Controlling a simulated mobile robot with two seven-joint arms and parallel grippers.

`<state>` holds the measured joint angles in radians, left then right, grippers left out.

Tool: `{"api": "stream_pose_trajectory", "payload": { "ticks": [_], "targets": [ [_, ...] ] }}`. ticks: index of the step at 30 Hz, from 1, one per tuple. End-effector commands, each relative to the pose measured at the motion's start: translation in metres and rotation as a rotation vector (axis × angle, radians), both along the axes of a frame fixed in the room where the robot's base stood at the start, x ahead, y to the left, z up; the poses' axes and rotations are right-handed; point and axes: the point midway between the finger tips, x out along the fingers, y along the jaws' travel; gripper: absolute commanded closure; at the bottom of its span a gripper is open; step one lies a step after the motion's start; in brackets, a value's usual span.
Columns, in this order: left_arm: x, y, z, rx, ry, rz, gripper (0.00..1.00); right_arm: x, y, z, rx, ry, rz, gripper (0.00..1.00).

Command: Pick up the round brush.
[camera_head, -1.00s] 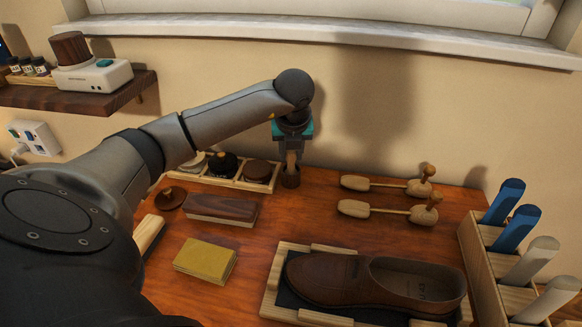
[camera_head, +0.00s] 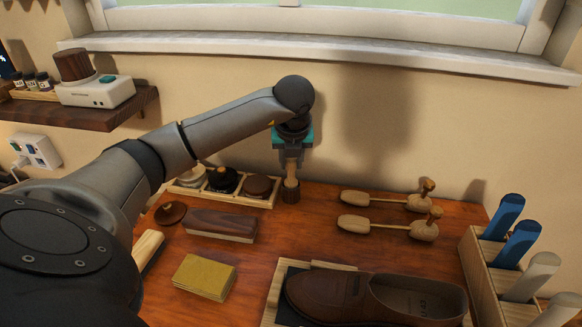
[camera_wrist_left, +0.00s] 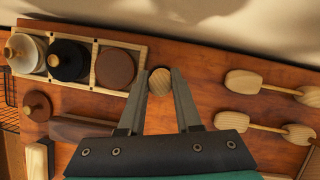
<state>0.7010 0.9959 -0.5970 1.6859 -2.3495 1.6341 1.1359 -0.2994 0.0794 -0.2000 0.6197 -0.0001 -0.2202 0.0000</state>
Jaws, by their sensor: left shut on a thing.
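The round brush (camera_head: 291,194) has a pale wooden handle and a dark brown round head. It is upright beside the right end of the wooden tray, near the back edge of the table. My left gripper (camera_head: 291,174) comes from above and is shut on the handle. In the left wrist view, the round wooden handle top (camera_wrist_left: 160,82) sits between the two fingertips (camera_wrist_left: 160,84). The head's underside is hidden, so I cannot tell whether it touches the table. My right gripper is not in view.
Two wooden shoe trees (camera_head: 385,200) lie to the right. A dark-backed brush (camera_head: 220,224), a yellow block (camera_head: 204,277) and a brown shoe (camera_head: 375,297) are in front. A wall is close behind.

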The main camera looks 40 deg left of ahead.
Motion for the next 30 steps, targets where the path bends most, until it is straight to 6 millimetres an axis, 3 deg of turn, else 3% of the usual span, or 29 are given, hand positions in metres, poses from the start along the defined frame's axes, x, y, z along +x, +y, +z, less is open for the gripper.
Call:
{"api": "stream_pose_trajectory", "payload": {
  "ticks": [18, 24, 30],
  "targets": [
    [0.001, 0.000, 0.140, -0.001, -0.004, 0.001, 1.00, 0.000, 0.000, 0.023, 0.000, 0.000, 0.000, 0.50],
    [0.000, 0.000, 0.168, -0.001, -0.002, -0.001, 1.00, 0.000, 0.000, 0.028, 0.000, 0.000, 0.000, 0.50],
    [0.000, 0.000, 0.180, -0.001, 0.000, 0.000, 1.00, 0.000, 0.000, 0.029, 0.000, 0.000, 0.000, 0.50]
  ]
}}
